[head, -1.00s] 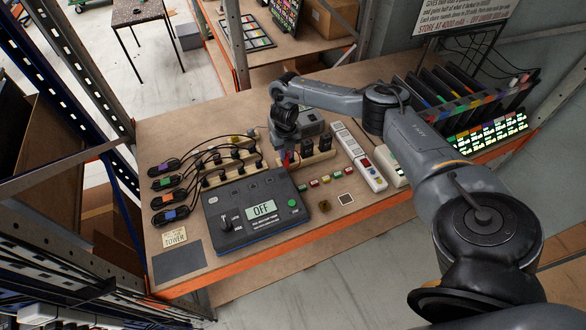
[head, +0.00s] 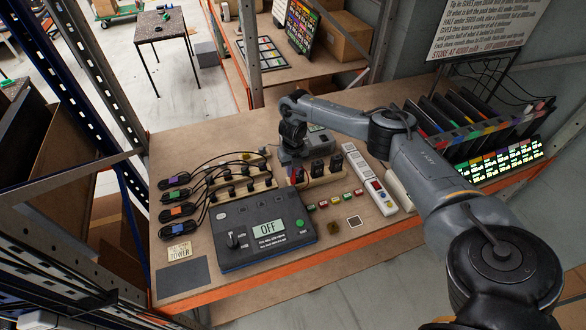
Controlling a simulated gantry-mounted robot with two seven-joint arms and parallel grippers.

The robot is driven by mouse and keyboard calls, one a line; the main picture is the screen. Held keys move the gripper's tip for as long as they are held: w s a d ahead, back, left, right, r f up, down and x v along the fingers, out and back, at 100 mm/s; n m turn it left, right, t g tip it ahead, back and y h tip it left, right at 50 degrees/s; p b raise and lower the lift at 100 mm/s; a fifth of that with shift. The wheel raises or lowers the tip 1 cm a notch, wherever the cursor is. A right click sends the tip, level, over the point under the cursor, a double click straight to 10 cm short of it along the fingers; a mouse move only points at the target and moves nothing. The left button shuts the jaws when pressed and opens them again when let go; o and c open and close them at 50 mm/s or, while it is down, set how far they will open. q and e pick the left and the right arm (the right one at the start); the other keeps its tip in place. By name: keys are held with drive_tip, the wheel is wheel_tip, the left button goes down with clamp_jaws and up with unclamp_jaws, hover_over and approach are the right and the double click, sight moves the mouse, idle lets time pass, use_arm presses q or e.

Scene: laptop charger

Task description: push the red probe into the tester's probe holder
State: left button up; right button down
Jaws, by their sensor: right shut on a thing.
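The tester (head: 265,233) is a dark grey box with a knob, a green button and a display reading OFF, at the front middle of the bench in the head view. My right gripper (head: 294,167) points down just behind the tester's back right corner. It is shut on the red probe (head: 297,176), of which only a small red part shows below the fingers. The gripper hides most of the probe, and I cannot tell whether its tip touches a holder. I cannot make out the probe holder clearly. My left gripper is not in view.
A white power strip (head: 370,182) lies beyond. Several cabled pucks (head: 178,195) lie at the left. Small coloured buttons (head: 335,199) sit right of the tester. A dark mat (head: 183,277) lies front left.

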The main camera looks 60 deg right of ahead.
sight(293, 182)
drive_tip(key=shift+f+b, duration=1.55)
drive_tip(key=shift+f, duration=0.95)
drive_tip(key=shift+f+b, duration=0.45)
drive_tip(key=shift+f, duration=0.1)
drive_tip(key=shift+f+b, duration=0.6)
drive_tip(key=shift+f, duration=0.2)
drive_tip(key=c, duration=0.9)
unclamp_jaws()
drive_tip(key=shift+c, duration=0.2)
